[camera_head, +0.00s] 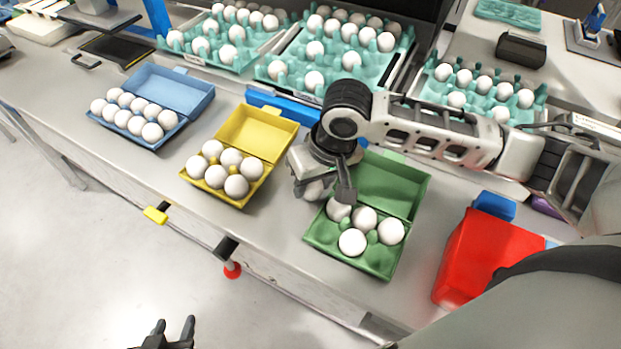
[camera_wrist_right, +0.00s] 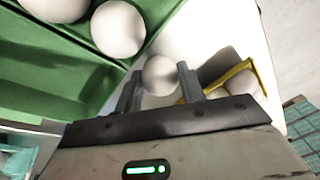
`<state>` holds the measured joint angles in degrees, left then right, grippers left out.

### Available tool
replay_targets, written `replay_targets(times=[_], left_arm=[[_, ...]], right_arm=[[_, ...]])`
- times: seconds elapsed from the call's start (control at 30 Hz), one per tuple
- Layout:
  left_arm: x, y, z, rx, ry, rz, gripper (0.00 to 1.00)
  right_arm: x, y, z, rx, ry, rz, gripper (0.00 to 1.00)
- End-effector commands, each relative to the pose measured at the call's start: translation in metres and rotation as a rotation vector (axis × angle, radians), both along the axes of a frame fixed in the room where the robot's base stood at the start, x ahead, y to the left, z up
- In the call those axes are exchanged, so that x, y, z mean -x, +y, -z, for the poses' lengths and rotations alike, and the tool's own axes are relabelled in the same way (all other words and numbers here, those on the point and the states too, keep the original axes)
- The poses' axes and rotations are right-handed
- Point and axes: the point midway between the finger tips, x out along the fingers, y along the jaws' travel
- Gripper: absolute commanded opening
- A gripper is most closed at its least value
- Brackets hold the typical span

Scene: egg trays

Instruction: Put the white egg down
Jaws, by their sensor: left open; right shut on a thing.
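My right gripper (camera_head: 324,190) is shut on a white egg (camera_head: 311,191) at the left edge of the green carton (camera_head: 391,187). The held egg (camera_wrist_right: 160,75) sits between both fingers in the right wrist view, with the green carton (camera_wrist_right: 45,60) to its left. The carton is open and holds several white eggs in its front part. The gripper hides part of its left side, so I cannot tell whether the held egg touches it. My left gripper (camera_head: 176,335) is open and empty at the bottom edge, away from the table.
A yellow carton (camera_head: 257,139) and a blue carton (camera_head: 178,92), both open with eggs, stand left of the green one. Teal egg trays (camera_head: 262,71) line the back. A red box (camera_head: 487,255) stands at the right. Bare table lies between the cartons.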

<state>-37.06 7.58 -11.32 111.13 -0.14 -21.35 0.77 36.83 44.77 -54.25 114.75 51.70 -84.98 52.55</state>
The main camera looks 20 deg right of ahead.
Motion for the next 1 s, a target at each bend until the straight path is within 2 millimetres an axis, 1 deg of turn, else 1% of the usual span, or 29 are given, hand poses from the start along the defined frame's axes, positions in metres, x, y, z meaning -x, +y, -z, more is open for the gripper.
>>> replay_targets(times=[0.37,0.4,0.43,0.73,0.87,0.97,1.0], left_arm=[[0.002,0.0,0.001,0.0,0.003,0.001,0.41],[0.002,0.0,0.001,0.0,0.003,0.001,0.41],[0.002,0.0,0.001,0.0,0.003,0.001,0.41],[0.002,0.0,0.001,0.0,0.003,0.001,0.41],[0.002,0.0,0.002,0.0,0.004,0.001,0.41],[0.002,0.0,0.004,0.0,0.004,0.002,0.41],[0.002,0.0,0.003,0.0,0.005,0.002,0.41]], right_arm=[[0.0,0.0,0.004,-0.001,-0.001,0.001,0.33],[0.0,0.0,0.004,-0.001,-0.001,0.0,0.45],[0.0,0.0,0.004,-0.001,-0.001,0.0,0.48],[0.0,0.0,0.002,-0.001,-0.002,0.0,0.48],[0.001,-0.001,-0.008,-0.001,-0.004,0.0,0.48],[0.004,-0.004,-0.026,-0.001,-0.007,-0.002,0.48],[0.006,-0.005,-0.036,-0.001,-0.006,0.0,0.48]])
